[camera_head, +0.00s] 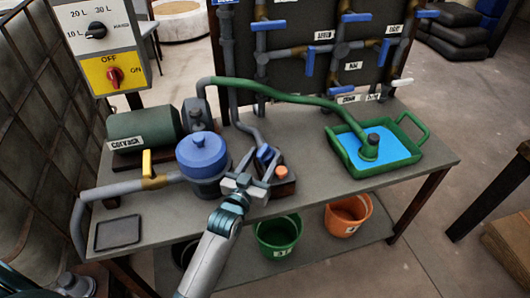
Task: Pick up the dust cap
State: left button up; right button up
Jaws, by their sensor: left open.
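A small orange cap (281,172), which looks like the dust cap, sits on a dark brown block (286,188) near the middle of the bench. My left gripper (260,160) is open, its fingers pointing away from me, just left of the orange cap. Nothing shows held in the jaws. My right gripper is not in view.
A blue-lidded vat (203,156) and a green motor (143,134) stand left of my gripper. A green hose (285,96) runs to a green tray (404,161) of blue liquid. A green bucket (278,238) and an orange bucket (346,217) stand below.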

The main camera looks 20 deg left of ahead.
pick_arm(q)
jog(key=shift+w, duration=0.5)
jog(key=shift+w+d, duration=0.1)
jog(key=shift+w, duration=0.15)
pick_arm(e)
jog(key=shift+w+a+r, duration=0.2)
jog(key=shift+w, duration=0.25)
pick_arm(q)
jog(key=shift+c, duration=0.2)
jog(key=c, duration=0.8)
